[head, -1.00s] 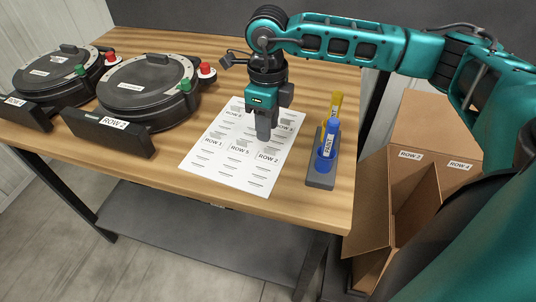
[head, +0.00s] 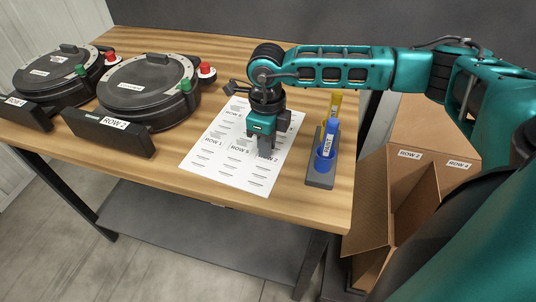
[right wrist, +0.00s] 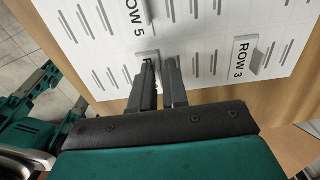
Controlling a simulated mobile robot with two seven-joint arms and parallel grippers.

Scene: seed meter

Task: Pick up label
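A white label sheet (head: 220,165) lies flat on the wooden table, with several ROW labels on it. My right gripper (head: 267,154) points down over the right part of the sheet and hides the ROW 2 label in the head view. In the right wrist view, my right gripper (right wrist: 160,64) has its two fingers slightly apart with a narrow gap. A label (right wrist: 146,57) showing only "R" is at the fingertips, partly covered; I cannot tell whether they touch it. The ROW 5 label (right wrist: 135,18) and ROW 3 label (right wrist: 241,56) lie nearby. My left gripper is not seen.
A dark holder (head: 320,178) with a blue paint marker (head: 327,148) and a yellow one (head: 335,103) stands right of the sheet. Two black round seed meters (head: 147,95) stand at left, with row plates in front. An open cardboard box (head: 425,190) is right of the table.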

